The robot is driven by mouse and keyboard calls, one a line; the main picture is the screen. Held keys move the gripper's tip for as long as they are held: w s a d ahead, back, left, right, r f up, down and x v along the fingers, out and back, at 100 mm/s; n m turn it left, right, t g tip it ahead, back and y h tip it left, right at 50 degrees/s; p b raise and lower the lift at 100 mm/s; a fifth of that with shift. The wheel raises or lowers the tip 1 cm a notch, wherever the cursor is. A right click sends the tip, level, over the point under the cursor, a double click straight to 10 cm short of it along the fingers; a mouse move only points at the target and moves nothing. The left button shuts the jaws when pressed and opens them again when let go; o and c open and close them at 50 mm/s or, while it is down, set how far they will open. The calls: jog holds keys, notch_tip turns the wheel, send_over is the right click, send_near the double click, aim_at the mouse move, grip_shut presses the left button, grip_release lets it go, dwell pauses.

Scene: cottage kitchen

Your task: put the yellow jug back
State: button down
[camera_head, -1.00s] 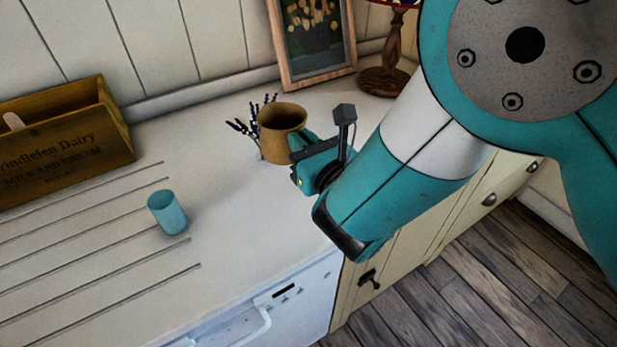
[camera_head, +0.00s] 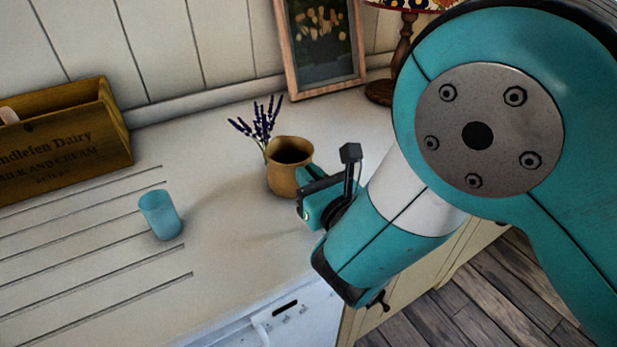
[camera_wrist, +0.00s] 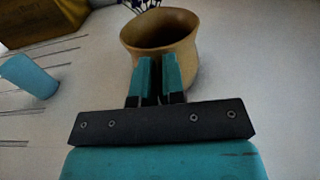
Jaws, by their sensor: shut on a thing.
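The yellow jug (camera_head: 283,178) is an ochre, wide-mouthed vessel, upright at the end of my gripper (camera_head: 302,188) in the head view. In the wrist view the jug (camera_wrist: 160,34) is straight ahead of my gripper (camera_wrist: 160,75), with its open mouth showing. The two teal fingers are close together at the jug's near side and shut on it. The part between the fingers is hidden, and I cannot tell whether the jug's base touches the counter.
A blue cup (camera_head: 160,215) stands on the grooved part of the white counter (camera_head: 225,225). A wooden crate (camera_head: 65,145) is at the left. Lavender sprigs (camera_head: 260,122) stand just behind the jug. A framed picture (camera_head: 322,45) and a lamp (camera_head: 398,55) are at the back.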

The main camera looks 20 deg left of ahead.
jog(key=c, duration=1.2)
grip_release()
jog(key=shift+f, duration=0.1)
jog(key=shift+r, duration=0.2)
jog(key=shift+s+d+f+b, duration=0.35)
jog(key=shift+b, duration=0.5)
jog(key=b+v, duration=1)
jog(key=b, duration=0.1)
jog(key=shift+s+d+r+b, duration=0.15)
jog(key=shift+s+d+b, duration=0.1)
jog(key=shift+d+b, duration=0.1)
jog(key=w+d+f+m+h, duration=0.2)
jog(key=w+d+m+h, duration=0.3)
jog(key=d+m, duration=0.55)
jog(key=w+d+f+m+h, duration=0.2)
jog(key=d+m+h, duration=0.45)
jog(key=m, duration=0.65)
jog(key=s+d+m+g, duration=0.1)
jog(key=s+m+g, duration=0.2)
jog(key=s+m, duration=0.2)
jog(key=s+d+r+m+g+y, duration=0.1)
jog(key=s+m+g, duration=0.3)
jog(key=s+m, duration=0.1)
jog(key=s+d+r+m+g+y, duration=0.1)
jog(key=s+m+g, duration=0.3)
jog(key=s, duration=0.3)
jog(key=shift+s+d+r+m, duration=0.1)
jog(key=shift+s+d+m, duration=0.25)
jog(key=shift+m, duration=0.4)
